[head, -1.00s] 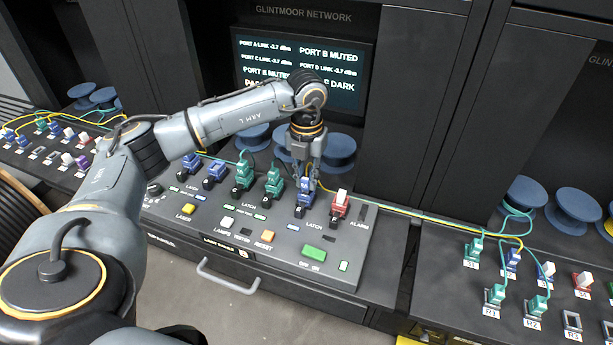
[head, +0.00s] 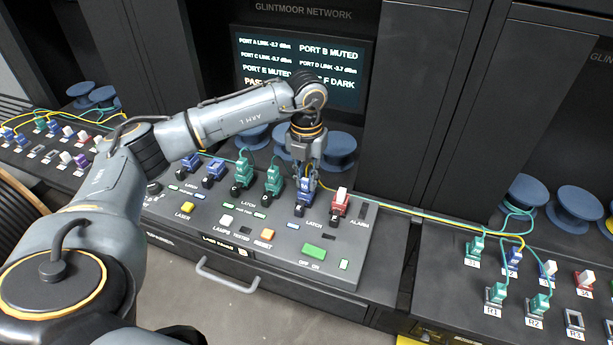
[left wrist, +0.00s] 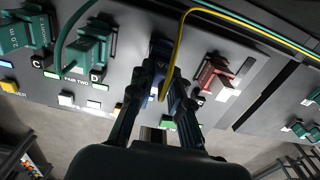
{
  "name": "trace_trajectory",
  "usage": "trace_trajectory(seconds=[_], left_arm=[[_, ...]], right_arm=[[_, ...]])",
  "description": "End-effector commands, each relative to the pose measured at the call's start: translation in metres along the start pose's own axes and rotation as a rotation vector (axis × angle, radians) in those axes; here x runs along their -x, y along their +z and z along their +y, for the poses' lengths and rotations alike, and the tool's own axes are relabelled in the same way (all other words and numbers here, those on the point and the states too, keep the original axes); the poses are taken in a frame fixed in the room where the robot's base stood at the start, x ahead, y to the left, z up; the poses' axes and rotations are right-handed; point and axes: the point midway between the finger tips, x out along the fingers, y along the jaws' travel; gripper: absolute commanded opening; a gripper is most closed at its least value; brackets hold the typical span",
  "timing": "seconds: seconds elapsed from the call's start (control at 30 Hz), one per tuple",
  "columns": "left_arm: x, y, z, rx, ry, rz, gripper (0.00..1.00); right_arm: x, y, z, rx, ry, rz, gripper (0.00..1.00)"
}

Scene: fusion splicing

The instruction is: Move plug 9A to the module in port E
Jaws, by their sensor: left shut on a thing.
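A blue plug (head: 305,189) with a yellow fiber stands upright at the blue module in the port E row position on the console, between a green plug (head: 273,181) and a red module (head: 339,203). Its label is too small to read surely. My left gripper (head: 306,170) comes down from above and is shut on the blue plug. In the left wrist view the fingers (left wrist: 158,92) close around the blue plug (left wrist: 161,52), and the yellow fiber loops up beside it. I cannot tell how deep it sits. My right gripper is not in view.
The screen (head: 300,70) reads port B muted and port E muted; my arm covers part of it. Green and blue plugs stand left on the console. A right-hand panel (head: 470,300) holds several plugs and sockets. Yellow and green fibers run across to it.

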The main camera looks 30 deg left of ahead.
Motion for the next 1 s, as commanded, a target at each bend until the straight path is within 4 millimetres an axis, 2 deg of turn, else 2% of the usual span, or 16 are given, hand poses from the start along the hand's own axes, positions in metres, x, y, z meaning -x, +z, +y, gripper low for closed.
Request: trace_trajectory(seconds=[0.17, 0.2, 0.3, 0.67, 0.83, 1.0], left_arm=[[-0.001, 0.000, 0.000, 0.000, 0.000, 0.000, 0.00], [-0.001, 0.000, 0.000, 0.000, 0.000, 0.000, 0.23], [-0.001, 0.000, 0.000, 0.000, 0.000, 0.000, 0.44], [0.002, 0.000, 0.000, 0.000, -0.001, -0.001, 0.44], [0.025, 0.001, -0.001, -0.001, -0.002, -0.005, 0.44], [0.062, 0.001, -0.001, -0.001, -0.002, -0.006, 0.44]], right_arm=[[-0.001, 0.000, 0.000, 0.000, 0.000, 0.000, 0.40], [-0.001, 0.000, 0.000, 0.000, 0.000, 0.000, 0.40], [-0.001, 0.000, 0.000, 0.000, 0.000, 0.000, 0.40], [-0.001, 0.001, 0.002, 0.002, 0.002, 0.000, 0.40], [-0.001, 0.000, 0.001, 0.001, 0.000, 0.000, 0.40], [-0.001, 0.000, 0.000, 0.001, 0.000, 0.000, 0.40]])
